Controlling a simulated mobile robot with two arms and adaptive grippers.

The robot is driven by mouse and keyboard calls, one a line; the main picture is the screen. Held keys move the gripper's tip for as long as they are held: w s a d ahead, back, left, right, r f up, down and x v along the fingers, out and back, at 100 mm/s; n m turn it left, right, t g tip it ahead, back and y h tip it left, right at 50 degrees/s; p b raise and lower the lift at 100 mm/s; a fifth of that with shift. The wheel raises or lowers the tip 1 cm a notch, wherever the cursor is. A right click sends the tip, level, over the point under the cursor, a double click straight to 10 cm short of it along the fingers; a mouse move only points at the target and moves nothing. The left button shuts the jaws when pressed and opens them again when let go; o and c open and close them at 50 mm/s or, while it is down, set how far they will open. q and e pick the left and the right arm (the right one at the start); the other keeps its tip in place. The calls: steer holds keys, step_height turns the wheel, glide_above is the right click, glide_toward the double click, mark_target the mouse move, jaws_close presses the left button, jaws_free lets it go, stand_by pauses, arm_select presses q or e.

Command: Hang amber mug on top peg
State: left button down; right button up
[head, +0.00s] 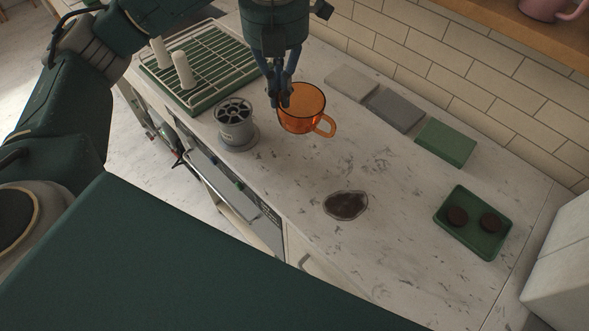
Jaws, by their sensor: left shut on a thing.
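The amber mug (303,119) is see-through orange, with its handle pointing to the lower right. My left gripper (281,100) comes down from the top and is shut on the mug's left rim. The mug looks upright; I cannot tell if it touches the counter. A green drying rack (205,62) with wire bars and two white upright pegs (184,71) is at the upper left, left of the mug. I cannot make out which peg is the top one. My right gripper is not in view.
A grey cylindrical holder (236,127) stands just left of the mug. Grey and green blocks (446,142) line the tiled wall. A green tray (486,243) with two dark discs is at the right.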

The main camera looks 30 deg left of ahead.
arm_select(q)
step_height(320, 180, down, 18)
steer(key=p, duration=0.3)
steer(key=shift+f+p, duration=0.15)
steer(key=shift+p, duration=0.15)
steer(key=shift+f, duration=0.5)
steer(key=c, duration=1.9)
jaws_free()
steer(key=shift+f, duration=0.1)
